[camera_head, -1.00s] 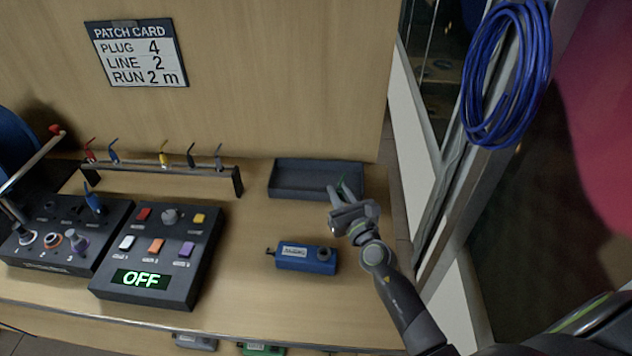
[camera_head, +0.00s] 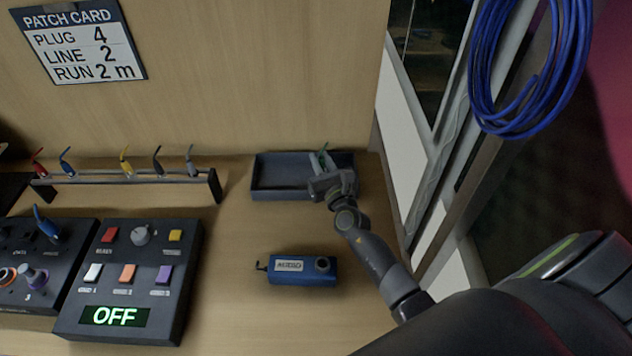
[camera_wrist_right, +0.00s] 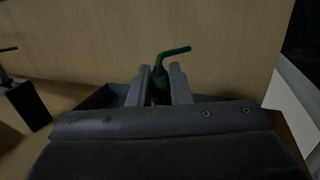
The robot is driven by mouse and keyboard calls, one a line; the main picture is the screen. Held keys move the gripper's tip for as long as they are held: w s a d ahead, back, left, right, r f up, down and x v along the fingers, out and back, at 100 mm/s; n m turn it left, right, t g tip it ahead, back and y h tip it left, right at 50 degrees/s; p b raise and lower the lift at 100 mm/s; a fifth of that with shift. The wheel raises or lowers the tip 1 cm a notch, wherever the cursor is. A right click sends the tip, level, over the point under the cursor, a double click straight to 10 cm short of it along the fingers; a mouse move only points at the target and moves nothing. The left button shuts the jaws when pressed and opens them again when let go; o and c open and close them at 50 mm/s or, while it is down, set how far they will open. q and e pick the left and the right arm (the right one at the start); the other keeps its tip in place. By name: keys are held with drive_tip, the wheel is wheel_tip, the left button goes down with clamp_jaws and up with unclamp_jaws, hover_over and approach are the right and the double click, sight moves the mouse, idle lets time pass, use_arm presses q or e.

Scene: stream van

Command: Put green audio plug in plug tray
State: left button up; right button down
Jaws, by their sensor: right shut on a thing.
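The plug tray (camera_head: 283,174) is a dark grey shallow box at the back right of the bench, against the wooden panel. My right gripper (camera_head: 324,170) is at the tray's right part, above or inside it; I cannot tell how high. It is shut on the green audio plug (camera_head: 323,156), whose top shows between the fingers. In the right wrist view the green plug (camera_wrist_right: 160,82) stands upright between the two fingers (camera_wrist_right: 160,88), its bent tail pointing right. The plug's lower end is hidden. Part of the tray's rim (camera_wrist_right: 98,98) shows behind the gripper. My left gripper is out of view.
A rack (camera_head: 130,181) holding several coloured plugs stands left of the tray. A blue box (camera_head: 290,270) lies in front of the tray. A control panel (camera_head: 130,275) reading OFF is at front left. A blue cable coil (camera_head: 525,75) hangs at right.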

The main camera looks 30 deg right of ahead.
drive_tip(key=shift+f+b, duration=0.4)
drive_tip(key=shift+f, duration=0.9)
drive_tip(key=shift+w+f+b, duration=0.1)
drive_tip(key=shift+f+b, duration=0.35)
drive_tip(key=shift+b, duration=0.05)
wheel_tip(320, 180, down, 3)
drive_tip(key=shift+r+b, duration=0.1)
drive_tip(key=shift+b, duration=1.1)
drive_tip(key=shift+f, duration=0.3)
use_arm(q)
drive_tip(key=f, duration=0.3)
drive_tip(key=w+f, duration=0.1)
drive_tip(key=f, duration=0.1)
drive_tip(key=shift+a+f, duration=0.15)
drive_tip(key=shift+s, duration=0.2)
